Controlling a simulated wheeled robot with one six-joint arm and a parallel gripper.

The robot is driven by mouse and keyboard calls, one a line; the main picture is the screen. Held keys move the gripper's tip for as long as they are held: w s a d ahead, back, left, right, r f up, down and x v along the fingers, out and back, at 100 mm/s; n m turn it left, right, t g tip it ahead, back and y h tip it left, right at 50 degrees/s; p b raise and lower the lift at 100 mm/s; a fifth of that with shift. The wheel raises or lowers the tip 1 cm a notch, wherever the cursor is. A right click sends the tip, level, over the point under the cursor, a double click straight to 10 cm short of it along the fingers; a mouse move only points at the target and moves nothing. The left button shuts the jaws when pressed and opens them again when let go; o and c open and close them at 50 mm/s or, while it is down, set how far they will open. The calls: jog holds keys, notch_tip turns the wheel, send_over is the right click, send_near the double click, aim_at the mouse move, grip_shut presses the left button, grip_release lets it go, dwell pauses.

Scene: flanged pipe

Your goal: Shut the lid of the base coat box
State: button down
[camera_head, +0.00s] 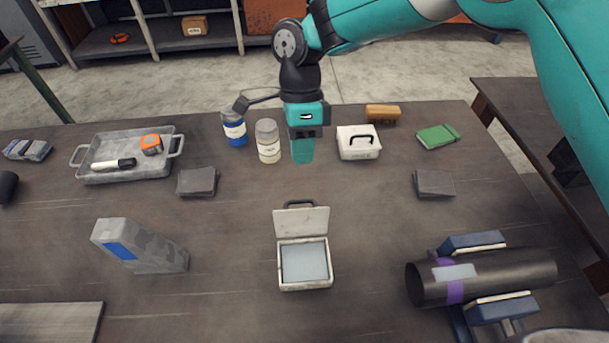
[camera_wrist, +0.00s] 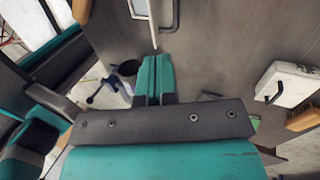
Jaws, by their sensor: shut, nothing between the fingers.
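An open, shallow white box (camera_head: 303,265) stands at the front middle of the table in the head view. Its lid (camera_head: 302,220) stands up at the far side, with a dark handle behind it. I take it as the base coat box; no label is readable. Its lid (camera_wrist: 163,12) shows partly at the top edge of the wrist view. My gripper (camera_head: 302,152) points down behind the open box, between a cream jar and a closed white box. Its teal fingers (camera_wrist: 155,80) are together and empty, apart from the lid.
The closed white box (camera_head: 358,148) with a black handle is right of my gripper, the cream jar (camera_head: 268,142) and blue jar (camera_head: 235,130) left. A dark pipe (camera_head: 500,275) in blue supports lies front right.

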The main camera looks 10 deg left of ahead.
jog(key=p, duration=0.3)
send_near(303, 223)
jog(key=shift+m, duration=0.4)
jog(key=x, duration=0.4)
jog(key=shift+w+a+f, duration=0.15)
jog(key=shift+w+f, duration=0.15)
jog(key=shift+f, duration=0.1)
jog(key=shift+a, duration=0.1)
